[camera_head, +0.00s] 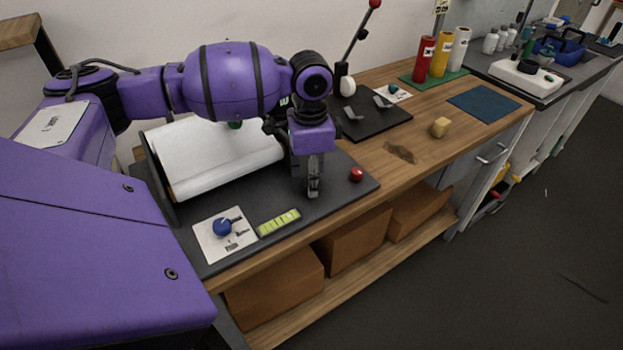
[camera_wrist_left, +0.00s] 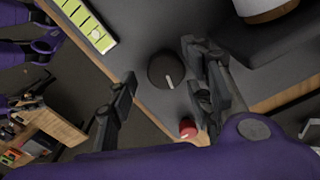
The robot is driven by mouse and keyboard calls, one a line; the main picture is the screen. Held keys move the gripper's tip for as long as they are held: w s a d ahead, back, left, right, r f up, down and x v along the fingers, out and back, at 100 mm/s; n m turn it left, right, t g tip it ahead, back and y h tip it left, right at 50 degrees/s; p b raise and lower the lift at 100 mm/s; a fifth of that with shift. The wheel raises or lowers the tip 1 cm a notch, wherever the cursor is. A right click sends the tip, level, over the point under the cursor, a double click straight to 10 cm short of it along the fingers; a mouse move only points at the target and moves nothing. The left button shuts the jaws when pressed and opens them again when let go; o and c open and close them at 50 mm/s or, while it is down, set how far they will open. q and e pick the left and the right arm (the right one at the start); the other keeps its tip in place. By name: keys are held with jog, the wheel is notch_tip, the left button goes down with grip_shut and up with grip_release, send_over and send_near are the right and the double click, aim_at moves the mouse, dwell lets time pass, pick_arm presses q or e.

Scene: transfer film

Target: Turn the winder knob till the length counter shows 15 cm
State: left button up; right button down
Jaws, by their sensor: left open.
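A black round knob (camera_wrist_left: 166,69) with a white pointer line shows in the left wrist view, on the dark base plate. In the head view it is hidden behind my left gripper (camera_head: 314,190). In the wrist view my left gripper (camera_wrist_left: 160,62) is open, with one finger on each side of the knob; I cannot tell whether they touch it. The length counter, a yellow-green strip (camera_head: 278,222), lies on the base plate's front edge and also shows in the wrist view (camera_wrist_left: 83,28); its reading is too small to tell. My right gripper is not in view.
A blue knob (camera_head: 222,227) on a white card sits left of the counter. A red button (camera_head: 357,174) stands right of my gripper. A white film roll (camera_head: 220,156) lies behind.

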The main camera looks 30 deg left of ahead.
pick_arm(q)
jog(key=shift+w+f, duration=0.1)
jog(key=shift+f, duration=0.7)
jog(key=shift+c, duration=1)
jog(key=c, duration=0.8)
jog(key=n+p, duration=0.1)
jog(key=r+n+p, duration=0.1)
jog(key=shift+d+p, duration=0.15)
jog(key=shift+p, duration=0.25)
jog(key=shift+c, duration=0.4)
jog(key=shift+w+f+n, duration=0.1)
jog(key=shift+f+n, duration=0.1)
jog(key=shift+n, duration=0.1)
jog(key=shift+f+p, duration=0.2)
jog(key=shift+p, duration=0.15)
jog(key=shift+f, duration=0.15)
jog(key=o, duration=1.1)
jog(key=shift+r, duration=0.25)
notch_tip(320, 180, up, 12)
jog(key=shift+f, duration=0.2)
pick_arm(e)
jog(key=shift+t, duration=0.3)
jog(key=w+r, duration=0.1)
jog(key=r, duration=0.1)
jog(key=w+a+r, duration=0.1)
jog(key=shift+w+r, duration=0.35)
